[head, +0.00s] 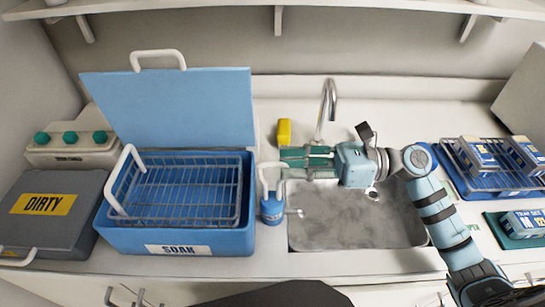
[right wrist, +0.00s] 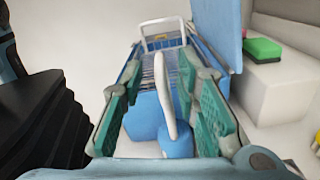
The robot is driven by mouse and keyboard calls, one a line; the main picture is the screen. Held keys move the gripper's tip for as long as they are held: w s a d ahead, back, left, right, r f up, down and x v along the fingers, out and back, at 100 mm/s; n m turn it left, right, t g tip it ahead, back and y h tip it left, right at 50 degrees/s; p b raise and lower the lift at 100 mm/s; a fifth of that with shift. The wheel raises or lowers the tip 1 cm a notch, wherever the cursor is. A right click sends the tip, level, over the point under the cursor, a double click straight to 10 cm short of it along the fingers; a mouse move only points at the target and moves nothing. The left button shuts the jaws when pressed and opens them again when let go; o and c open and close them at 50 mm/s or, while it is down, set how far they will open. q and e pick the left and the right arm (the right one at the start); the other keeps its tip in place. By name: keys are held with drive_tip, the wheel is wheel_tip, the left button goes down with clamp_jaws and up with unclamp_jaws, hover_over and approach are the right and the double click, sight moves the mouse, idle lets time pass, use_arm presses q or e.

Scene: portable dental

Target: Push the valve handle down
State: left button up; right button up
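The valve is a small blue body (head: 272,208) between the blue soak bin and the sink, with a short pale spout pointing over the sink. Its white handle (head: 262,178) stands up from it. My right gripper (head: 285,158), with green finger pads, reaches in from the right at the handle's top. In the right wrist view the fingers are open, apart on both sides of the upright white handle (right wrist: 163,85), with the blue valve body (right wrist: 178,141) below it. The handle appears between the fingers with gaps on both sides. My left gripper is not in view.
The blue soak bin (head: 170,240) holds a wire basket (head: 185,190); its lid (head: 175,105) stands open behind. The sink (head: 350,225) and faucet (head: 328,105) are right of the valve. A yellow block (head: 284,132) stands behind. A grey "DIRTY" case (head: 50,230) is far left.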

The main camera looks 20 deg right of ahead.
sight(273, 164)
drive_tip(key=x, duration=0.3)
drive_tip(key=shift+w+r, duration=0.1)
drive_tip(key=shift+a+p, duration=0.3)
drive_tip(key=shift+a, duration=0.25)
drive_tip(key=shift+w, duration=0.1)
clamp_jaws()
